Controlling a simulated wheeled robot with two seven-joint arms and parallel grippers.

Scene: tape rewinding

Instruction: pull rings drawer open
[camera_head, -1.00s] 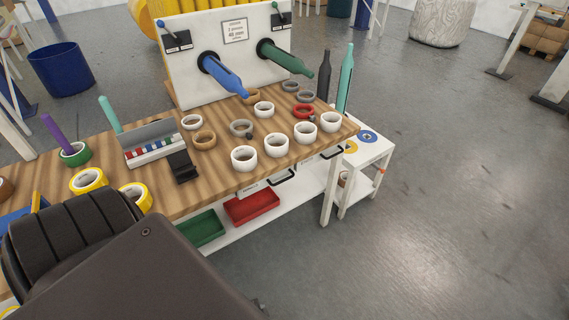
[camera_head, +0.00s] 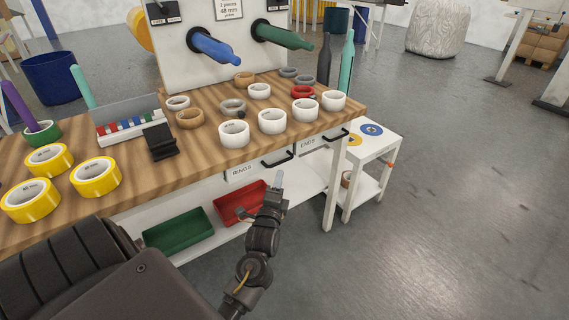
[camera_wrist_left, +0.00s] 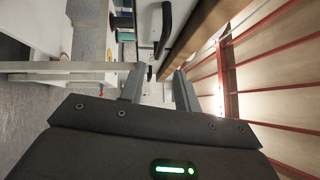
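The rings drawer (camera_head: 243,172), a white front labelled RINGS, is under the wooden bench top and looks shut. Its black bar handle (camera_head: 278,159) is at the right of the label. My left gripper (camera_head: 278,180) is just below and in front of this handle, apart from it as far as I can tell. In the left wrist view my left gripper (camera_wrist_left: 159,88) has its two fingers spread with nothing between them. A black handle (camera_wrist_left: 163,28) shows ahead of them; I cannot tell which drawer it belongs to. My right gripper is not in view.
The ENDS drawer (camera_head: 308,143) with its own handle (camera_head: 336,136) is to the right. Red (camera_head: 238,203) and green (camera_head: 178,231) bins sit on the shelf below. Tape rolls crowd the bench top (camera_head: 205,160). A small white stand (camera_head: 378,150) is at the right; floor in front is clear.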

